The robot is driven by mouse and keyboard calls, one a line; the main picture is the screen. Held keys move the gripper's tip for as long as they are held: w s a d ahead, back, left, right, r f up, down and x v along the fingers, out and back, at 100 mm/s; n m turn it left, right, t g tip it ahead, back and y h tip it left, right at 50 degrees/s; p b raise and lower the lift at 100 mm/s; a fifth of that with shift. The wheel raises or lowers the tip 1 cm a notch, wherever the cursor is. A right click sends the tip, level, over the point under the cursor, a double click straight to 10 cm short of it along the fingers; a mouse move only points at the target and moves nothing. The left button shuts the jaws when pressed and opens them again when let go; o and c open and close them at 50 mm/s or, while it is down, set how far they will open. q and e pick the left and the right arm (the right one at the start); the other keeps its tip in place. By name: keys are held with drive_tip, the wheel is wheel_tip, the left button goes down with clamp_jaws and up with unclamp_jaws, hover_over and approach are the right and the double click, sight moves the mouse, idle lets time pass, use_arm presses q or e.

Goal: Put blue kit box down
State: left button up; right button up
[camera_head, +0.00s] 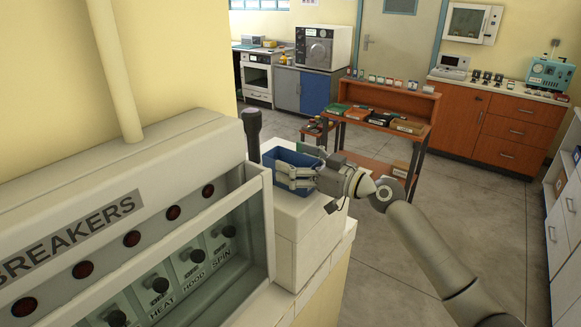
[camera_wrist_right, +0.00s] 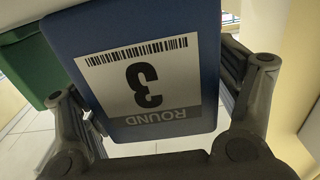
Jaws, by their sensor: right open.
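The blue kit box (camera_head: 285,158) rests on the white ledge (camera_head: 305,212) at the end of the breaker panel. My right gripper (camera_head: 296,178) is at the box's near right side, with its fingers around it. In the right wrist view, the blue box (camera_wrist_right: 205,60) fills the space between the open fingers of my gripper (camera_wrist_right: 160,95). Its white label with a barcode, "3" and "ROUND" appears upside down. Whether the fingers touch the box is unclear. My left gripper is not in view.
A green box (camera_wrist_right: 25,70) stands beside the blue one. A brown shelf table (camera_head: 425,108) with several coloured boxes stands beyond. Open floor (camera_head: 455,190) lies at the right.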

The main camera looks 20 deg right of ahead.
drive_tip(key=shift+w+a+f, duration=0.1)
drive_tip(key=shift+w+a, duration=0.05)
drive_tip(key=shift+w, duration=0.05)
drive_tip(key=c, duration=1.1)
drive_tip(key=shift+c, duration=0.2)
